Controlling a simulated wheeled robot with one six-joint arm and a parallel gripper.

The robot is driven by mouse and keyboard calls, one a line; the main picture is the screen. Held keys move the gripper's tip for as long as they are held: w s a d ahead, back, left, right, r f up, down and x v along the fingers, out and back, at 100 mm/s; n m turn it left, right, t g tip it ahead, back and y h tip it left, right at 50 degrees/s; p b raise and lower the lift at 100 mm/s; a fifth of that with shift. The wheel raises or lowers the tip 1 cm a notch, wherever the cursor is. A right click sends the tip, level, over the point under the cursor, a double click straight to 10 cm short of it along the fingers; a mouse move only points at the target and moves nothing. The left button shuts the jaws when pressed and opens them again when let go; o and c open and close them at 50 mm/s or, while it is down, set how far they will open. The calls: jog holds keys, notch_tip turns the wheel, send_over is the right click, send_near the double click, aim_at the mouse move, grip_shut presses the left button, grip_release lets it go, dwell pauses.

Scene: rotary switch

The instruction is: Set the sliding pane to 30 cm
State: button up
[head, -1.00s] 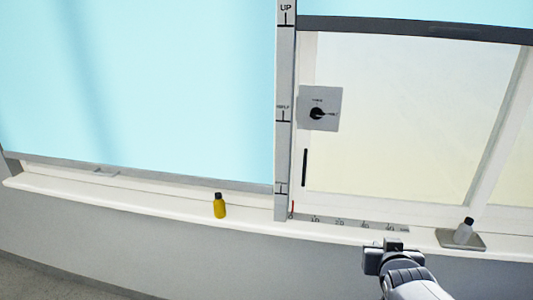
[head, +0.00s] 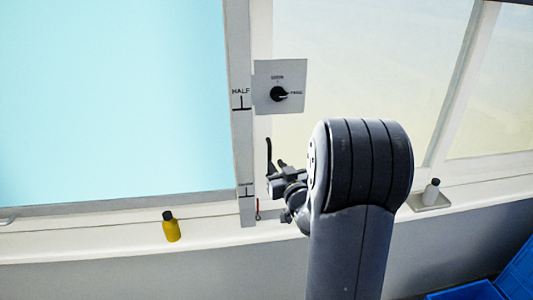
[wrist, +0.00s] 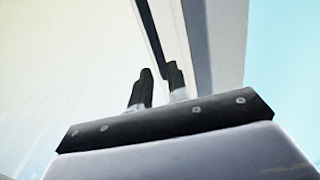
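The sliding pane (head: 340,60) is a pale glazed panel in a white frame, with a dark vertical handle (head: 269,155) on its left edge. A small red marker (head: 257,208) shows below that edge. The numbered scale on the sill is mostly hidden behind my arm. My gripper (head: 275,176) is at the handle's lower end. In the wrist view my gripper (wrist: 158,72) has its two dark fingers apart with a gap. A dark upright strip (wrist: 150,25), apparently the handle, runs down towards that gap. I cannot tell whether they touch.
A rotary switch plate (head: 280,87) with a black knob is above the handle. A blue blind (head: 110,100) fills the left window, beside a marked post (head: 243,120). Blue bins (head: 510,275) are lower right.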

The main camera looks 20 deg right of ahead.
aim_at(271, 157)
jog(key=w, duration=0.2)
jog(key=w+p, duration=0.1)
jog(key=w, duration=0.3)
jog(key=shift+w+d+p, duration=0.3)
jog(key=shift+w+p, duration=0.05)
grip_shut()
